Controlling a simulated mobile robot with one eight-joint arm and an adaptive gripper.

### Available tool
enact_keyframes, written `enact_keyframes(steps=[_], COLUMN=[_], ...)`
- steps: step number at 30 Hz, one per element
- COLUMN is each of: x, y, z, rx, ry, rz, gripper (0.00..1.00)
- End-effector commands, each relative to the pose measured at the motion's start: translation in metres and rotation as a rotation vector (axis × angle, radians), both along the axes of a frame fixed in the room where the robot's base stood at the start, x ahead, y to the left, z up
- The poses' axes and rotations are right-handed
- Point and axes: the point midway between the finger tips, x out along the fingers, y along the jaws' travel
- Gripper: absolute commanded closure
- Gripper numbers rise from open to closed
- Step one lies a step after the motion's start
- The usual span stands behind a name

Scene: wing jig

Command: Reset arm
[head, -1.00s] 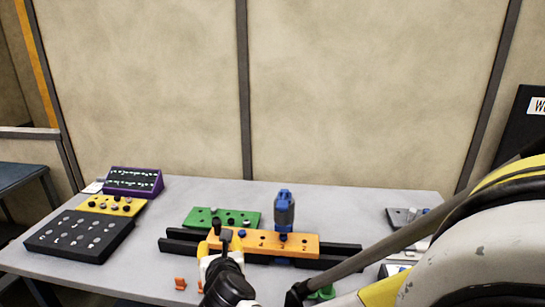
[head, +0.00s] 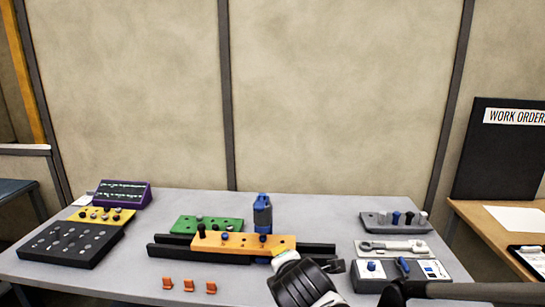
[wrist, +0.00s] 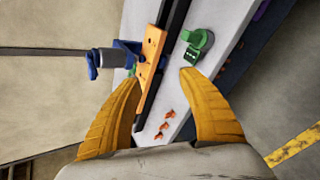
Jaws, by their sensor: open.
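The orange jig plate (head: 217,242) lies on black rails (head: 317,248). A blue-and-grey tool (head: 262,213) stands upright at the plate and appears sideways in the wrist view (wrist: 105,59). My arm hides part of the table's front right.
Orange clips (head: 188,285) lie in front of the rails. A green plate (head: 190,226) is behind the jig. A black tray (head: 70,243) and yellow plate (head: 92,216) are at left. A grey peg rack (head: 385,227), wrench plate (head: 395,250) and grey box (head: 437,284) are at right.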

Motion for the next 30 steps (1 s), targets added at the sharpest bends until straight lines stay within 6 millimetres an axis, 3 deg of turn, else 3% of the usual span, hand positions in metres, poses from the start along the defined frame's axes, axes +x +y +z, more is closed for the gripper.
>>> enact_keyframes(steps=[1, 3, 6, 10, 15, 18, 30], x=[-0.013, -0.036, -0.075, -0.123, -0.162, -0.171, -0.172], y=[-0.029, -0.065, -0.108, -0.141, -0.158, -0.16, -0.16], z=[0.002, 0.004, 0.002, -0.005, -0.013, -0.015, -0.015], rx=[0.123, 0.346, 0.67, 1.03, 1.32, 1.393, 1.409], ry=[0.04, 0.099, 0.169, 0.224, 0.252, 0.258, 0.258], rz=[-0.129, -0.348, -0.68, -1.06, -1.376, -1.457, -1.473], gripper=[0.52, 0.52, 0.52, 0.52, 0.52, 0.52, 0.52])
